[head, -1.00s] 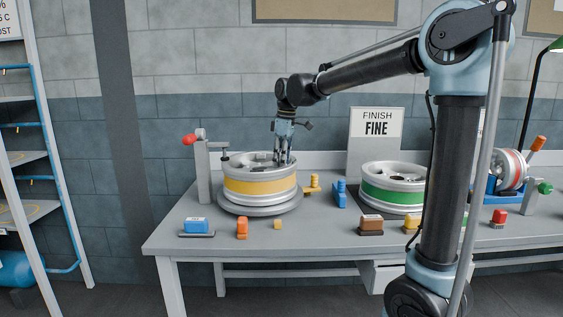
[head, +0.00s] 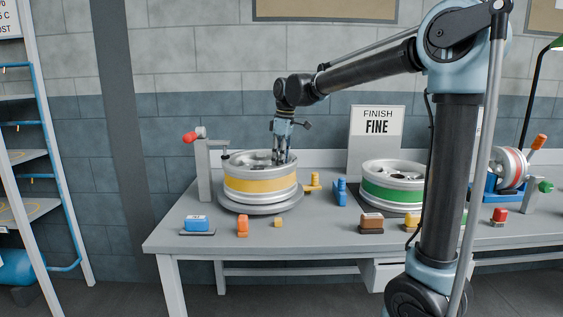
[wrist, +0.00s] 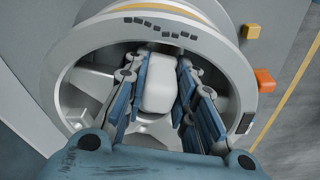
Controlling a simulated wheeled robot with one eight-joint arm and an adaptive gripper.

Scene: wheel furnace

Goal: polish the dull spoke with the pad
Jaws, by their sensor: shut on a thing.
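The yellow-banded wheel (head: 260,185) lies flat on a round grey base on the bench, left of centre. My gripper (head: 281,158) points down into the right part of its top opening. In the wrist view my gripper (wrist: 158,88) is shut on a pale, rounded block, seemingly the pad (wrist: 159,85), between its blue fingers. The pad is inside the wheel's rim (wrist: 82,62), over the spokes. A light spoke (wrist: 92,82) shows left of the fingers. The fingers hide what lies under the pad, so I cannot tell whether it touches the dull spoke.
A post with a red knob (head: 187,137) stands left of the wheel. A green-banded wheel (head: 392,195) and a "FINISH FINE" sign (head: 376,135) are to the right. Blue (head: 197,222), orange (head: 242,227) and brown (head: 371,221) blocks sit along the bench front.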

